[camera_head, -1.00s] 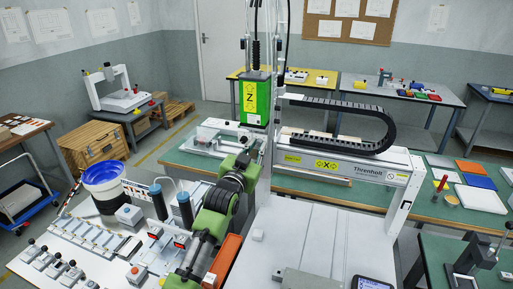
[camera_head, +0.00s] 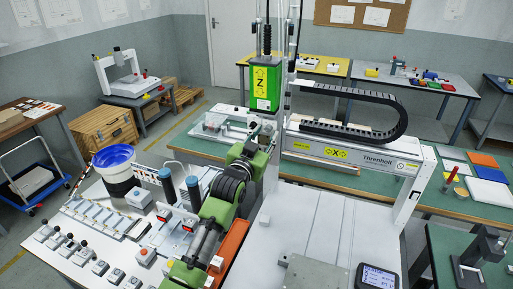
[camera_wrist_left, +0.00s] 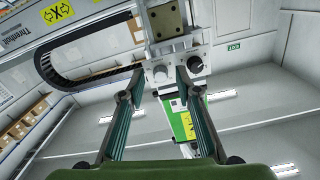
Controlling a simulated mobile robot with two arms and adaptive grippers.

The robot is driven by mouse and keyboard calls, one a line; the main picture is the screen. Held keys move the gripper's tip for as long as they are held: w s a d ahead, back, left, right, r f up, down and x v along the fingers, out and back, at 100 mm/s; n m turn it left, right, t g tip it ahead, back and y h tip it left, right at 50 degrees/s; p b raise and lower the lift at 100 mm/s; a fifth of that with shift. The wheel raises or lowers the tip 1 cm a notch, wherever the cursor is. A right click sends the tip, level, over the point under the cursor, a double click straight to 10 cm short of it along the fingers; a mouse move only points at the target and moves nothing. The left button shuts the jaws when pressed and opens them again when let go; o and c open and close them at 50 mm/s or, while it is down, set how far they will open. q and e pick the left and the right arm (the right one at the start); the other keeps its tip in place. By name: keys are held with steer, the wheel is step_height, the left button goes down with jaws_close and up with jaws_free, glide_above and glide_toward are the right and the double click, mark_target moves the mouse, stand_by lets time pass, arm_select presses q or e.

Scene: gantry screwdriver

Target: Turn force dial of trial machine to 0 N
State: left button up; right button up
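The gantry machine has a white beam (camera_head: 350,151) marked Threnholt and a green Z unit (camera_head: 264,86). My left gripper (camera_head: 264,132) is just below the green Z unit, its fingers small and partly hidden by my arm in the head view. In the left wrist view my left gripper (camera_wrist_left: 160,76) is open, its two fingers apart. I cannot read any dial scale or tell whether the fingers touch a knob. My right gripper is not in view.
A white table (camera_head: 85,235) with small fixtures and a blue-rimmed bowl (camera_head: 113,157) lies left of my arm. An orange bin (camera_head: 232,243) is close beside it. A screen (camera_head: 377,278) and a press (camera_head: 478,255) are at lower right. The white plate (camera_head: 320,225) is mostly clear.

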arm_select(q)
steer(key=v, duration=1.1)
